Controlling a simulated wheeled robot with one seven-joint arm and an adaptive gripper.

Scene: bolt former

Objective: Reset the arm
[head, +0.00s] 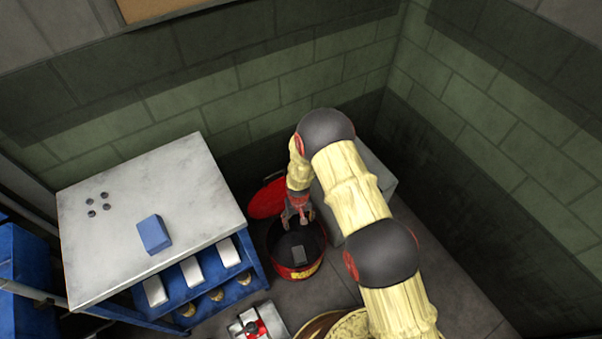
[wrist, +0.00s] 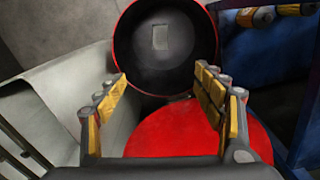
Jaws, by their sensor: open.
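My arm, with cream covers and dark joints, reaches down toward a red bin in the head view. My gripper (head: 298,214) hangs just above the bin's rim, and the wrist view shows its yellow-padded fingers (wrist: 164,95) wide apart with nothing between them. The red bin (head: 307,268) is open, with a dark inside. A small grey block (head: 299,255) lies in it and also shows as a pale rectangle in the wrist view (wrist: 160,37). The bin's red lid (head: 266,199) is swung back on the side toward the wall; it fills the lower middle of the wrist view (wrist: 185,140).
A grey box (head: 378,170) stands behind my arm near the wall corner. A white-and-red item (head: 256,328) is at the bottom.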

